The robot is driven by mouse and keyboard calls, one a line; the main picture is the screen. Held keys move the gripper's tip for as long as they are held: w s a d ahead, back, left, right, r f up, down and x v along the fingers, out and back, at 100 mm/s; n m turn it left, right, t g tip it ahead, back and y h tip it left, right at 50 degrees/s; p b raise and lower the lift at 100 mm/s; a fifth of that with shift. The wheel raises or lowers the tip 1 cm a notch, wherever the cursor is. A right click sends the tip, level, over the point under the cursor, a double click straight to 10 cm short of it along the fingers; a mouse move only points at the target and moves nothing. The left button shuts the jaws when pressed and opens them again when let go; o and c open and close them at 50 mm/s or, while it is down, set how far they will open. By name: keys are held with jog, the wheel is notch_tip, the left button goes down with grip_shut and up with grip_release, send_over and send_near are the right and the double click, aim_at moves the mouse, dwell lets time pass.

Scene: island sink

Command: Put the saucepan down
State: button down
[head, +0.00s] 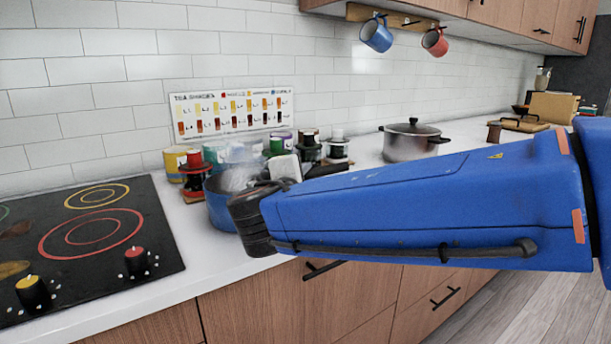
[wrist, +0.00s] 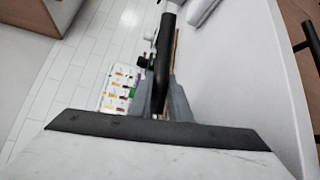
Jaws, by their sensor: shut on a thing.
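The blue saucepan (head: 216,212) is at the counter's front edge, right of the hob, partly hidden behind my arm. Pale haze hangs over its top. My gripper (wrist: 163,92) is shut on its black handle (wrist: 163,60), which runs between the two grey fingers in the wrist view. In the head view my wrist hides the fingers. I cannot tell whether the pan's base touches the counter. The pan's bowl is not clear in the wrist view.
The black hob (head: 95,240) with two knobs is on the left. Several jars and cans (head: 190,168) crowd behind the pan, under a tea chart (head: 232,111). A lidded steel pot (head: 411,142) stands further right. White counter (head: 185,225) shows between hob and pan.

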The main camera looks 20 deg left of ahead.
jog(key=c, duration=1.6)
grip_release()
jog(key=shift+c, duration=0.2)
jog(key=shift+r, duration=0.1)
jog(key=s+r, duration=0.1)
jog(key=s, duration=1.1)
jog(key=shift+d+r, duration=0.2)
jog(key=shift+d, duration=0.1)
jog(key=shift+w, duration=0.1)
